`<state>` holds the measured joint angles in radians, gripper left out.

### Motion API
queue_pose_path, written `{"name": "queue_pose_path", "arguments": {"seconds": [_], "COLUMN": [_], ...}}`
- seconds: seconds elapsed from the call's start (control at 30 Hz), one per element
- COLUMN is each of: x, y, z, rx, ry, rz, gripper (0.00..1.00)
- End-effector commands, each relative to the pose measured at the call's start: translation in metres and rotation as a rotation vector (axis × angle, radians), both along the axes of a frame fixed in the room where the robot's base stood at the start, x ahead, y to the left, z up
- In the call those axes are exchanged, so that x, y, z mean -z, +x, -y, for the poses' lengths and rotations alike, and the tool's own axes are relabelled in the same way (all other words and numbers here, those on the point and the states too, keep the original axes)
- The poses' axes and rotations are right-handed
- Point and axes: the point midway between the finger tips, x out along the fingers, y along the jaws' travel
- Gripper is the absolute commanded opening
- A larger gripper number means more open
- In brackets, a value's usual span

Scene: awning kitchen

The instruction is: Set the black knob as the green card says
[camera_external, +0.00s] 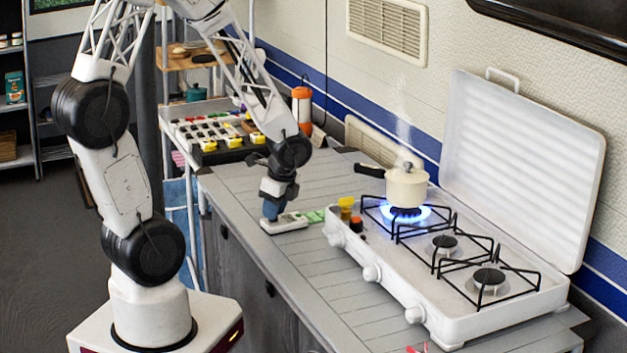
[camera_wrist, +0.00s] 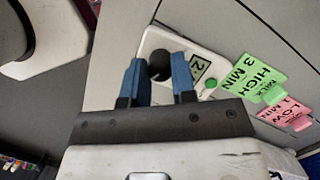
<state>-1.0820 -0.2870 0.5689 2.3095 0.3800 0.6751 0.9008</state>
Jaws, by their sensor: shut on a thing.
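The black knob (camera_wrist: 158,68) sits on a small white timer box (camera_wrist: 205,56) on the counter. The box has a small display (camera_wrist: 199,68) that seems to read 2 and a green button (camera_wrist: 211,84). My gripper (camera_wrist: 158,62) is shut on the knob, with one blue finger on each side. The green card (camera_wrist: 258,77) lies beside the box and reads "MILK HIGH 3 MIN". In the external view, my gripper (camera_external: 270,212) points down at the timer box (camera_external: 289,224), hiding the knob, and the green card (camera_external: 314,216) lies to its right.
A pink card (camera_wrist: 286,112) reading "LOW", with a minute figure I cannot read surely, lies beside the green one. A white stove (camera_external: 400,290) with a steaming cream pot (camera_external: 406,188) over a blue flame stands right. The near counter (camera_external: 290,262) is clear.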

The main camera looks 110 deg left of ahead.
Motion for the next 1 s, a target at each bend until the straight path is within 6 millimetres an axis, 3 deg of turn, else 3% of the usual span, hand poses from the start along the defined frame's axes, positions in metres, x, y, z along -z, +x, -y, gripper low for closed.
{"name": "queue_pose_path", "arguments": {"seconds": [0.47,0.73,0.77,1.0], "x": [-0.0001,0.0000,0.0000,0.0000], "y": [-0.0001,-0.0001,-0.0001,-0.0001], "z": [0.0010,0.0010,0.0010,0.0010], "rx": [0.242,0.261,0.261,0.260], "ry": [0.001,0.000,0.000,0.001], "rz": [0.001,0.000,0.000,0.000], "gripper": [0.08,0.08,0.28,0.65]}}
